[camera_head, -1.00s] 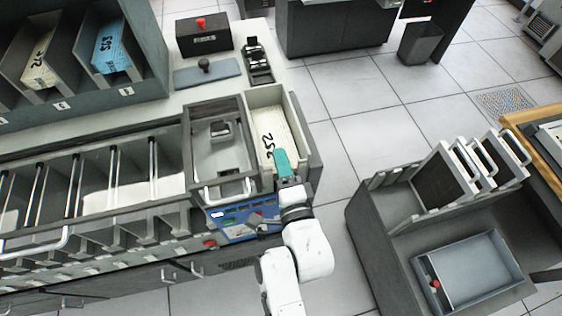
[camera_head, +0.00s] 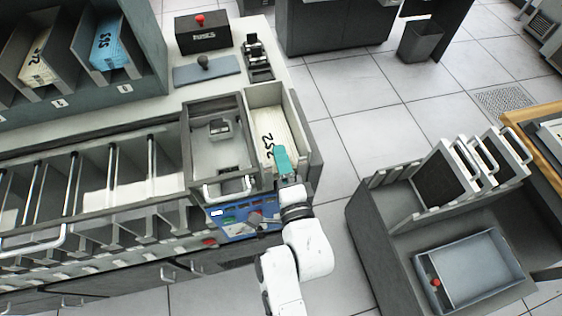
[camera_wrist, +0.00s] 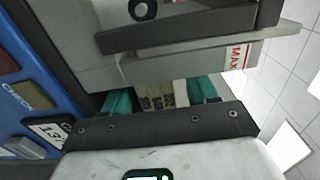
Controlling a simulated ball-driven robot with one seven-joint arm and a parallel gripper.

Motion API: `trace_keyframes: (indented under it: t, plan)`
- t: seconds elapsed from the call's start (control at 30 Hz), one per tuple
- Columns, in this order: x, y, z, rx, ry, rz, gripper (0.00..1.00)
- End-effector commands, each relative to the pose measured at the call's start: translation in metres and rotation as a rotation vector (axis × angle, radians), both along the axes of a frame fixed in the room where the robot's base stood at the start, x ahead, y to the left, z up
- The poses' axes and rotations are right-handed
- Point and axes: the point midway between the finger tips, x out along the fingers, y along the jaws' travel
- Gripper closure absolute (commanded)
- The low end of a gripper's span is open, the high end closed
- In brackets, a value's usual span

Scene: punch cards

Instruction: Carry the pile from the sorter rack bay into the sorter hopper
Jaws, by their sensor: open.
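A long cream pile of cards (camera_head: 272,126) marked 252 lies in a pale-lined open compartment (camera_head: 248,100) at the right end of the sorter. My gripper (camera_head: 282,160) is at the pile's near end, its teal finger over the cards. In the wrist view my gripper (camera_wrist: 160,96) is open, with teal fingers to the left and right of a cream, dark-marked part of the pile (camera_wrist: 158,98). I cannot tell whether the fingers touch it. A grey metal part with a red MAX label (camera_wrist: 236,54) stands just beyond the fingers.
A grey open box section (camera_head: 213,153) adjoins the compartment on the left. Rack bays at upper left hold a cream pile (camera_head: 40,68) and a blue pile (camera_head: 108,45). A grey cart (camera_head: 385,235) stands at right, with bare floor between.

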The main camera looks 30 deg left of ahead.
Motion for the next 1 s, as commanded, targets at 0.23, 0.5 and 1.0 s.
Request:
trace_keyframes:
  t: [0.23, 0.5, 1.0]
  plan:
    - [0.000, 0.000, -0.005, 0.000, 0.001, 0.000, 0.43]
    - [0.000, 0.000, -0.013, -0.002, 0.001, 0.000, 0.43]
    - [-0.001, 0.000, -0.013, -0.006, 0.008, 0.001, 0.43]
